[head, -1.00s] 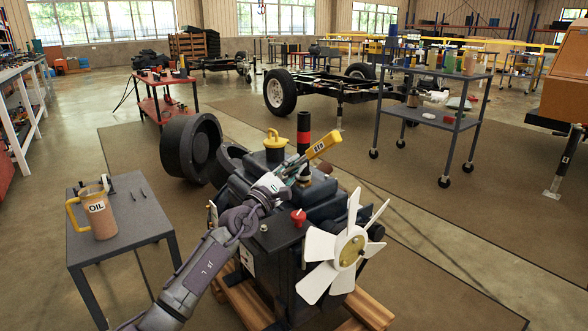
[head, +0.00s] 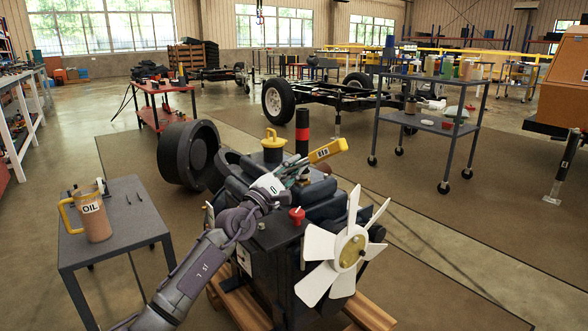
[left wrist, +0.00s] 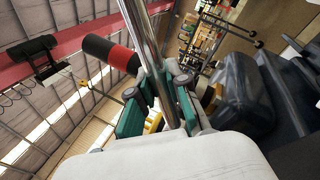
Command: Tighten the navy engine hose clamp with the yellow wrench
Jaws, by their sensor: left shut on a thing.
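My left gripper (head: 288,174) is shut on the wrench, above the top of the engine (head: 285,240). The yellow wrench handle (head: 328,151) with dark lettering sticks out to the upper right of the fingers. In the left wrist view, the wrench's steel shaft (left wrist: 147,40) passes between the green finger pads (left wrist: 158,95). A black upright hose or pipe with a red band (head: 302,133) stands just behind the wrench; it also shows in the left wrist view (left wrist: 112,54). I cannot make out a navy clamp; the gripper and wrench cover part of the engine top. My right gripper is out of view.
A white fan (head: 345,250) is at the engine's front. A red cap (head: 297,215) and a yellow-handled cap (head: 273,140) rise from its top. A grey side table (head: 135,220) with an oil jug (head: 93,218) stands left. Open floor lies right.

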